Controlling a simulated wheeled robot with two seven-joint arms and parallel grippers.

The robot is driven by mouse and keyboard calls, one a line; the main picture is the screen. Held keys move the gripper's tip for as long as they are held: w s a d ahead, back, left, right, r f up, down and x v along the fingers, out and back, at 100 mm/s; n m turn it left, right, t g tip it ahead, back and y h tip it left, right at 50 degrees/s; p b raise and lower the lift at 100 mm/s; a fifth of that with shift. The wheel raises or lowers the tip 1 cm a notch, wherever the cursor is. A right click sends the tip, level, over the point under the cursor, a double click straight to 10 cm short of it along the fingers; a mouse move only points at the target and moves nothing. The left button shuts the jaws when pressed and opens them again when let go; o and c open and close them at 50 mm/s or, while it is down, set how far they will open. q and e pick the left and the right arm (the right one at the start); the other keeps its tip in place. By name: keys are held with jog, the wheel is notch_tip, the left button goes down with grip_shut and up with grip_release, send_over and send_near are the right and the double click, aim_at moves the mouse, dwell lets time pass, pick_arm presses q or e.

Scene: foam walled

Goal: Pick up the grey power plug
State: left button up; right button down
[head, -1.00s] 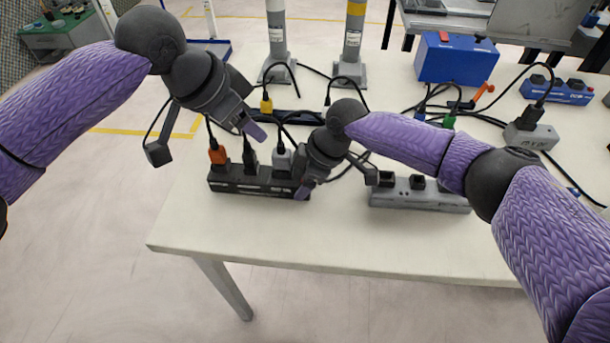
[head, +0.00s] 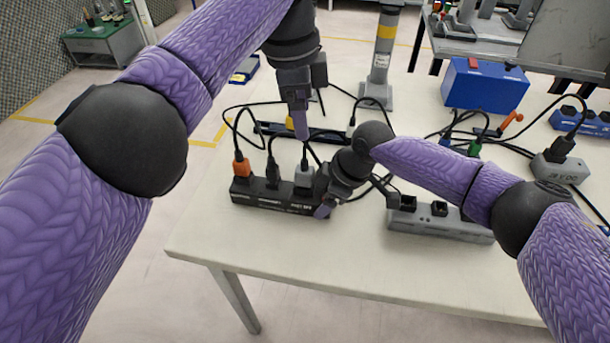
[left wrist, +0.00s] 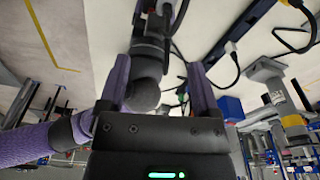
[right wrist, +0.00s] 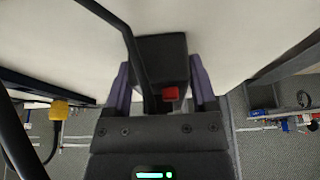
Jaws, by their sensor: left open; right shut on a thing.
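The grey power plug (head: 304,177) stands upright in the black power strip (head: 265,196), at the right of a black plug (head: 272,174) and an orange plug (head: 241,167). My left gripper (head: 301,132) is open, pointing down just above the grey plug and its cord. In the left wrist view its fingers (left wrist: 160,88) are apart, with my dark right arm showing between them; I cannot make out the grey plug there. My right gripper (head: 326,202) is shut on the right end of the black strip. The right wrist view shows the strip's end (right wrist: 163,62) with a red switch between the fingers.
A grey power strip (head: 440,224) lies to the right of my right gripper. Black cords loop behind the plugs. A grey post (head: 383,60), a blue box (head: 484,85) and a grey adapter (head: 560,170) stand farther back. The table's front strip is clear.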

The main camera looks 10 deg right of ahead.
aim_at(305, 161)
pick_arm(q)
jog(key=f, duration=1.1)
jog(key=shift+w+d+f, duration=0.1)
jog(key=shift+w+d, duration=0.2)
jog(key=shift+w, duration=0.05)
grip_shut()
